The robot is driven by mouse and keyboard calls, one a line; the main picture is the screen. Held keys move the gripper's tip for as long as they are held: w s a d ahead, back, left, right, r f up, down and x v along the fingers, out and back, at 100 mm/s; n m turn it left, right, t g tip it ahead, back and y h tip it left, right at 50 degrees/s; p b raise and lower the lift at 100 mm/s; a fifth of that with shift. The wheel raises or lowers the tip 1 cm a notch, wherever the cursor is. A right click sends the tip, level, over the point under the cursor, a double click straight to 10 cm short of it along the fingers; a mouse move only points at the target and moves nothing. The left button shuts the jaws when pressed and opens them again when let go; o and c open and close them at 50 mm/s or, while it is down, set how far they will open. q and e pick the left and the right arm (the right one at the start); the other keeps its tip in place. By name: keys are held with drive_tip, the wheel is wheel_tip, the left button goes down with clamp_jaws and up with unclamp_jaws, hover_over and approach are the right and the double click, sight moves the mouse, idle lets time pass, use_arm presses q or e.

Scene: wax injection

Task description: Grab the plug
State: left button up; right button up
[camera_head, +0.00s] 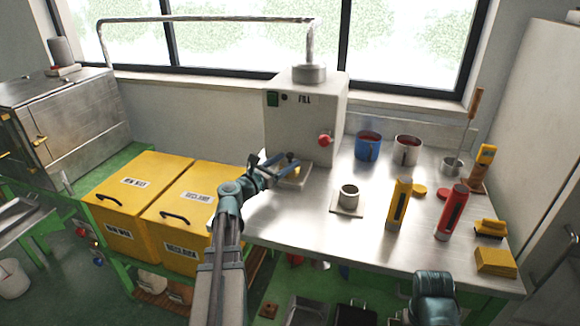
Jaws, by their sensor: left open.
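A small dark-and-yellow piece (292,158), which seems to be the plug, stands at a small light tray (297,179) below the front of the white FILL machine (303,121). My left gripper (289,162) is open, with its blue fingers reaching to the right at this piece. One finger is beyond the piece and one is nearer. I cannot tell whether they touch it. My right arm shows only as a teal part at the bottom right edge; its fingers are not in view.
The metal table (330,243) holds a small cup on a plate (347,196), a yellow tube (399,205), a red tube (451,212), a blue mug (368,146) and a metal mug (407,150). Yellow bins (138,180) stand left. The machine has a red knob (325,139).

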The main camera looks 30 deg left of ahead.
use_arm(q)
drive_tip(key=shift+w+d, duration=0.25)
drive_tip(key=shift+w, duration=1.15)
drive_tip(key=shift+w+d, duration=0.2)
drive_tip(key=shift+w, duration=1.15)
clamp_jaws()
